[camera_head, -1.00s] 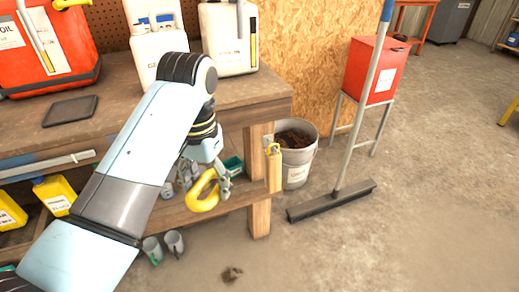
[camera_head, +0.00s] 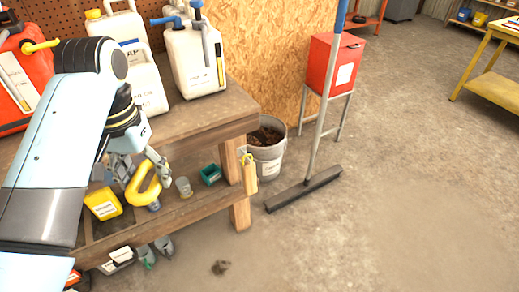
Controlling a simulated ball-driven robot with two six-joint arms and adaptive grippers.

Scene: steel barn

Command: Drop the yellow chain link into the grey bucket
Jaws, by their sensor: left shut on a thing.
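The yellow chain link (camera_head: 134,196) is a thick oval ring. My left gripper (camera_head: 150,172) is shut on it and holds it in front of the workbench, at about the height of the lower shelf in the picture. The grey bucket (camera_head: 268,166) stands on the floor just beyond the right end of the bench, with dark brown matter inside. It is to the right of my left gripper and well apart from it. The bench's corner and leg partly cover the bucket's left side. My right gripper is not in view.
The wooden bench (camera_head: 205,130) carries white canisters (camera_head: 197,62) and a red one. A yellow padlock (camera_head: 249,174) hangs by its leg. A broom (camera_head: 304,189) stands right of the bucket, before a red box (camera_head: 335,64) on a stand.

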